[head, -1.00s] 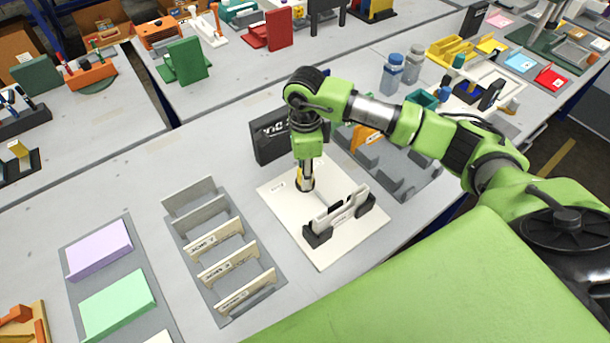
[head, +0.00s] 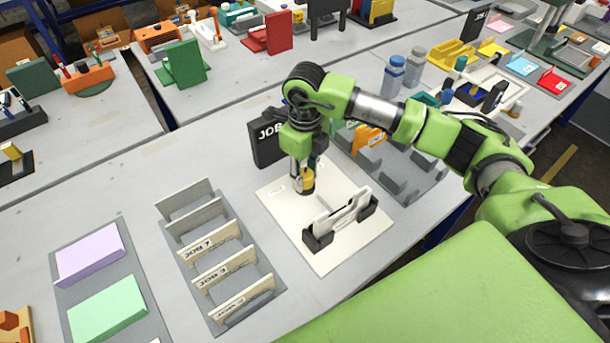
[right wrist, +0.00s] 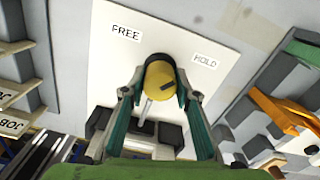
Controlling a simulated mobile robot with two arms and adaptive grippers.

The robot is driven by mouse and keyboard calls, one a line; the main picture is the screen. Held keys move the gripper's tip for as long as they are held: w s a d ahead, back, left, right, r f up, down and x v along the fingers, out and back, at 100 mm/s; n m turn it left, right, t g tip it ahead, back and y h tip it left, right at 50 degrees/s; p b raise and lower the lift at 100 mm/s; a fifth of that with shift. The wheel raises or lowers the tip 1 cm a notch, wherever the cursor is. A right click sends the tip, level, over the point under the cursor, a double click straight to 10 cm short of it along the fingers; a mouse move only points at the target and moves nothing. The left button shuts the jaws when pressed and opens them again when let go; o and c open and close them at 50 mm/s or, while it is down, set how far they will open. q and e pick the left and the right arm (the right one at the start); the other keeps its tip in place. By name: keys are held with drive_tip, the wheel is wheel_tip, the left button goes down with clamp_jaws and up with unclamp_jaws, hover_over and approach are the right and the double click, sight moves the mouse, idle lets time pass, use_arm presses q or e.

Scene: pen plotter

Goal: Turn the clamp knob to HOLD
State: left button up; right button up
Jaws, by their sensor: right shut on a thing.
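The yellow clamp knob (right wrist: 161,76) sits on the white plate (right wrist: 190,30) in the right wrist view, between the two fingers of my right gripper (right wrist: 158,92). A dark mark shows on the knob; which label it points to is hard to tell. The FREE label (right wrist: 126,32) is on the upper left of the knob and the HOLD label (right wrist: 205,60) on its right. In the head view, my right gripper (head: 303,180) comes down on the yellow knob, hiding part of it. The gripper is shut on the knob. My left gripper is not in view.
A black holder (head: 318,240) with a pale piece (head: 340,216) stands on the plate in front of the knob. A black JOB sign (head: 266,150) stands behind. A grey rack (head: 222,316) of job cards lies left; a grey tray with an orange piece (head: 368,138) lies right.

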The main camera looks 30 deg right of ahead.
sight(305, 173)
drive_tip(key=shift+m, duration=0.5)
drive_tip(key=o, duration=1.1)
wheel_tip(305, 173, up, 12)
idle(0.4)
